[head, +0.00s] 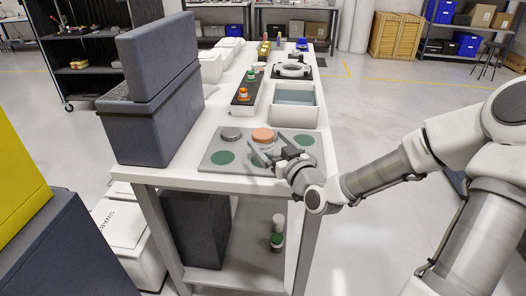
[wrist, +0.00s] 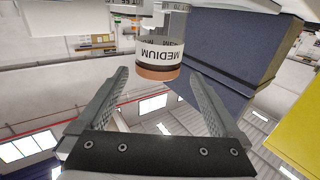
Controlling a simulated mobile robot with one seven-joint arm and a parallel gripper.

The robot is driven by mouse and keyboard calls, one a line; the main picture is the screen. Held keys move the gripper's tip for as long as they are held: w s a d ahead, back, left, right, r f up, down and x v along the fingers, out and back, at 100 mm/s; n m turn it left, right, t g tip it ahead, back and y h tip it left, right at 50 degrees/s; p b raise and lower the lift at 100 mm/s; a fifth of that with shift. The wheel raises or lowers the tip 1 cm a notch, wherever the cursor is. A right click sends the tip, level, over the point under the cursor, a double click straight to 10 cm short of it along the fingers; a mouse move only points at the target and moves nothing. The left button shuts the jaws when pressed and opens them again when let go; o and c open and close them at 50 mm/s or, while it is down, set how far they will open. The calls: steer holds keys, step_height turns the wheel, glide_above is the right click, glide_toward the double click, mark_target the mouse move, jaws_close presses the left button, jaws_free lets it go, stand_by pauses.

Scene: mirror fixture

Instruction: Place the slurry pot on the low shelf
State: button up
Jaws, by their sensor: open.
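A pot with an orange-brown lid (head: 263,134) stands on the grey plate (head: 211,163) at the near end of the white table. In the wrist view, which is upside down, its white label reads MEDIUM (wrist: 160,52). My gripper (head: 264,141) reaches in from the right at the pot. Its two fingers (wrist: 160,78) are spread, one toward each side of the pot, and not closed on it. The fingers partly hide the pot in the head view. The low shelf (head: 243,268) is under the table. A small pot with a green band (head: 277,238) stands on it.
A grey-lidded pot (head: 231,133) stands left of the orange one; green circles mark the plate. Dark blue boxes (head: 150,125) stand at the table's left. A white tray (head: 296,112) lies behind. A dark bin (head: 195,230) fills the low shelf's left.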

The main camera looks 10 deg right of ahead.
mark_target(258, 129)
steer(key=shift+b+x, duration=0.45)
steer(key=shift+x, duration=3.1)
steer(key=shift+d+f, duration=0.2)
steer(key=shift+c, duration=0.2)
steer(key=c, duration=1.4)
jaws_close()
steer(key=shift+r, duration=0.1)
